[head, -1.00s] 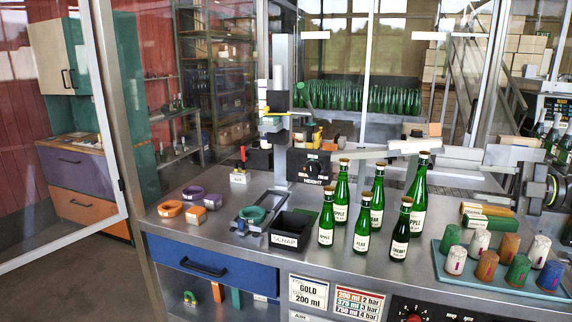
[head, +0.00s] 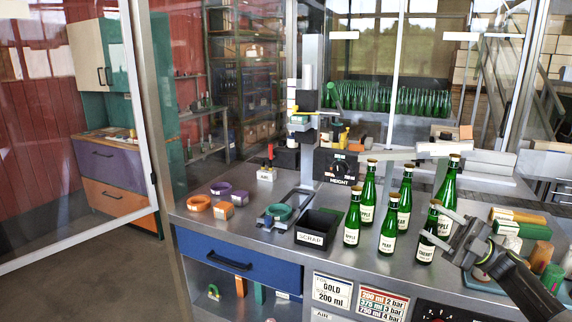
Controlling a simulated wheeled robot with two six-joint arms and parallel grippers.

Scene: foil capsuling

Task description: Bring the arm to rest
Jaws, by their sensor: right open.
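My right gripper (head: 433,222) comes in from the lower right and is open. Its two fingertips point left and overlap the front-right bottle, labelled cherry (head: 426,246), in the head view. I cannot tell whether they touch it or are just in front of it. Nothing shows held in the jaws. The other green bottles, such as the apple bottle (head: 352,222) and the pear bottle (head: 387,236), stand upright on the steel bench (head: 300,262). My left gripper is not in view.
A black scrap bin (head: 318,228) stands left of the bottles. Foil capsules, such as a green one (head: 541,256), stand at the right, partly hidden by my right arm. Rings, such as an orange one (head: 198,203), lie at the left. A capsuling stand (head: 309,110) rises behind the bin.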

